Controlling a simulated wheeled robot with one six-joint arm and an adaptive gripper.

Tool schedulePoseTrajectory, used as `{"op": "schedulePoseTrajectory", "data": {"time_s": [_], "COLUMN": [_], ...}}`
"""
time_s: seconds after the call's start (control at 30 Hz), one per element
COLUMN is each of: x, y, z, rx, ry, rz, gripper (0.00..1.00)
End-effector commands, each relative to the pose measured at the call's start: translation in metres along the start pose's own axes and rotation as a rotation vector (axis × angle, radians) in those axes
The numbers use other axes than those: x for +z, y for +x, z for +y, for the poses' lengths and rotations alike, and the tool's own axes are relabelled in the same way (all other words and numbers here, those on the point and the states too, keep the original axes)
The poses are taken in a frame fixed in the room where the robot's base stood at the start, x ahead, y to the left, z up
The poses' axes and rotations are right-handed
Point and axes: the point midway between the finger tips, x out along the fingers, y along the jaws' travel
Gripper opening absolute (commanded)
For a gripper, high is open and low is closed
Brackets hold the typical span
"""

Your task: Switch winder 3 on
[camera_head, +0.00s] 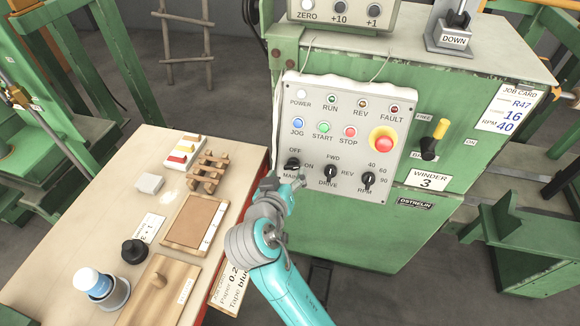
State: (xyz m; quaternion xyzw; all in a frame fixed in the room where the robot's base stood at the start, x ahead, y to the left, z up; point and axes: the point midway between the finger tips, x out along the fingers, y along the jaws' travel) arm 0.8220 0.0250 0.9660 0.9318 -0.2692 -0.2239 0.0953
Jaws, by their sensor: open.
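The grey control panel (345,130) hangs on the green cabinet labelled WINDER 3 (429,180). The MAIN switch (291,164) is a black knob at the panel's lower left, with OFF printed above it and ON at its right. My gripper (297,182) is just below and beside this knob, open. I cannot tell whether it touches the knob, and its fingertips are small in view. The DRIVE knob (331,172) and RPM knob (367,180) sit to the right. The white POWER lamp (301,95) is at the panel's upper left.
A red emergency button (384,143) on yellow and a yellow-handled lever (437,135) are to the right. A counter box (345,12) stands above.

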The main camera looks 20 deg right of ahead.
Motion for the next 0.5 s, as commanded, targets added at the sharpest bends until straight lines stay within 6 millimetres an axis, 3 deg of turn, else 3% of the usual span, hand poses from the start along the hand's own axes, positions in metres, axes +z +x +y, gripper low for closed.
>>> {"op": "schedulePoseTrajectory", "data": {"time_s": [0.2,0.5], "x": [0.0,0.0], "y": [0.031,0.044], "z": [0.001,0.0], "rx": [0.002,0.0], "ry": [0.0,-0.001], "rz": [-0.001,0.0], "gripper": [0.69,0.69]}}
